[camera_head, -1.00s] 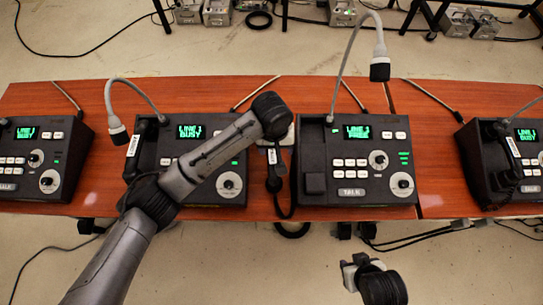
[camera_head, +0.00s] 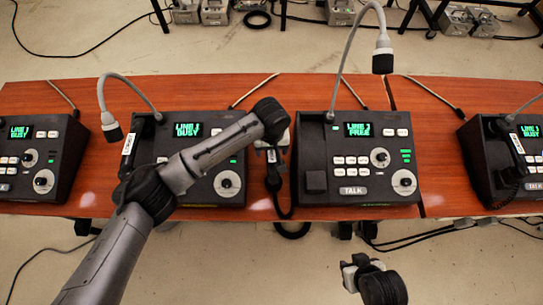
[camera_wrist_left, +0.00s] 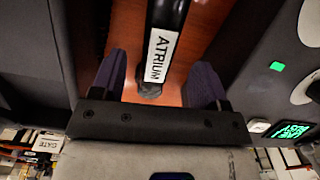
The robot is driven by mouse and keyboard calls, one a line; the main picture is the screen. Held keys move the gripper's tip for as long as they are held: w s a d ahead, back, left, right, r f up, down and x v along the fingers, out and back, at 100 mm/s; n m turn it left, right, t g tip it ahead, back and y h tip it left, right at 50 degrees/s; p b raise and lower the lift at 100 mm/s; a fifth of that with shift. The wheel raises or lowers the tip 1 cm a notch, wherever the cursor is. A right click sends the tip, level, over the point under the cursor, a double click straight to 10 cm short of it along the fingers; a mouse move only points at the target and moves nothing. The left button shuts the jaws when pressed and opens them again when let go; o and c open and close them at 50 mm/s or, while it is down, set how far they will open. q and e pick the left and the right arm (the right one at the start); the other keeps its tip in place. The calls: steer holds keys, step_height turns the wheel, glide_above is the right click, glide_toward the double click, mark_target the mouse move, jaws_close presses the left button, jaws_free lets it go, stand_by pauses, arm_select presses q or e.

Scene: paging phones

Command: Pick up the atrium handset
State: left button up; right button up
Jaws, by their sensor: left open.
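In the left wrist view the handset (camera_wrist_left: 168,18) carries the label ATRIUM and lies between my two purple-grey fingers, with visible gaps on both sides. My left gripper (camera_wrist_left: 158,82) is open. In the head view my left gripper (camera_head: 281,138) is over the upper part of the handset, and its fingertips are hidden. My right gripper (camera_head: 357,268) is low in the head view, and its fingers cannot be made out.
Consoles showing BUSY stand to the left (camera_head: 35,155) and right (camera_head: 505,155), and another BUSY console (camera_head: 200,165) is under my left arm. Gooseneck microphones (camera_head: 382,60) rise above the desk. A cord loop (camera_head: 292,230) hangs at the desk's front edge. In the wrist view, console sides flank the gripper.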

mark_target(271, 152)
arm_select(q)
steer(key=f, duration=0.1)
steer(key=f+b, duration=0.1)
steer(key=f, duration=0.1)
steer(key=shift+w+f, duration=0.2)
steer(key=shift+f, duration=0.05)
steer(key=shift+f+b, duration=0.4)
steer(key=shift+f, duration=0.4)
steer(key=c, duration=1.1)
steer(key=shift+c, duration=0.2)
